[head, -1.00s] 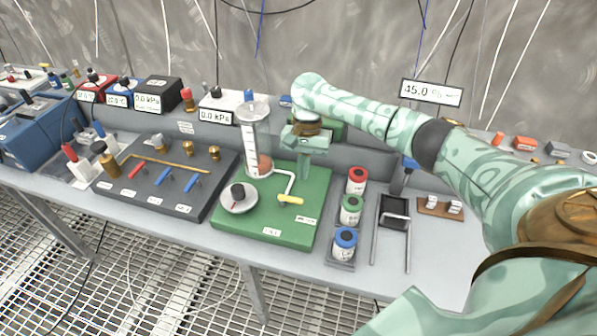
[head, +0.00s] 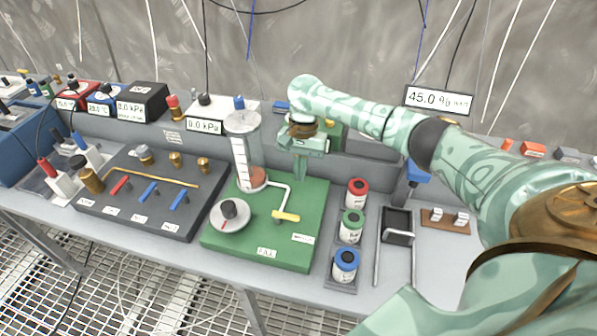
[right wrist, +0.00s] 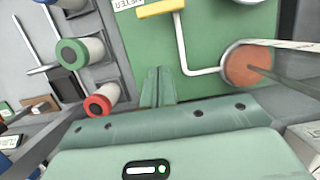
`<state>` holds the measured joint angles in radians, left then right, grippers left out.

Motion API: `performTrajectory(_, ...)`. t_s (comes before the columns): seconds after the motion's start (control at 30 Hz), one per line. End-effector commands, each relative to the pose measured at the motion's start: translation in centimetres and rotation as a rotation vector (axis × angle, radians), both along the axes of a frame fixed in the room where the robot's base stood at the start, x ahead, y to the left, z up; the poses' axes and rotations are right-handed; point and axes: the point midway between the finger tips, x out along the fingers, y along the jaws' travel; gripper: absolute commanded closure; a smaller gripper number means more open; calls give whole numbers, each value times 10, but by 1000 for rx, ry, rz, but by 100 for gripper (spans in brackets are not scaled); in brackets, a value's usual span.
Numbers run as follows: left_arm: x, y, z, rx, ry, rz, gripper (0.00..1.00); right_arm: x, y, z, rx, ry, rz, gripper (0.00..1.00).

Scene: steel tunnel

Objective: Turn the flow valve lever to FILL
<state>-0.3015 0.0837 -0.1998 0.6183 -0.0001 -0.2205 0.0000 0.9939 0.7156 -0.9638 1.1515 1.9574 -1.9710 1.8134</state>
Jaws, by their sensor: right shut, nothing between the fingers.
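The yellow valve lever (head: 286,216) lies on the green board (head: 262,248), at the end of a white pipe. It points roughly left to right in the head view. In the right wrist view the yellow lever (right wrist: 160,9) shows at the top edge. My right gripper (head: 299,178) is above the back part of the green board, behind the lever and apart from it. Its fingers (right wrist: 158,82) are shut together and empty. A clear cylinder (head: 246,150) with reddish content at its bottom stands left of the gripper. The board's labels are too small to read. My left gripper is not in view.
Red, green and blue-capped jars (head: 350,225) stand right of the board. A dark panel with small levers (head: 150,190) is at the left. A display (head: 438,98) reads 45.0 %.

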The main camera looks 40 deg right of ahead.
Motion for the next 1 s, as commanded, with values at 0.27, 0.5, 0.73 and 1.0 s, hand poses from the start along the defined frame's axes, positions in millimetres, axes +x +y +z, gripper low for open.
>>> performTrajectory(0.27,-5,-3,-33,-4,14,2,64,-10,11,-66,1,6,1,100)
performTrajectory(0.5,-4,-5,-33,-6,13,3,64,-30,35,-64,0,-1,4,100)
performTrajectory(0.73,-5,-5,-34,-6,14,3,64,-36,42,-63,-2,-1,0,100)
performTrajectory(1.0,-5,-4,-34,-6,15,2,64,-36,42,-63,-2,-1,0,100)
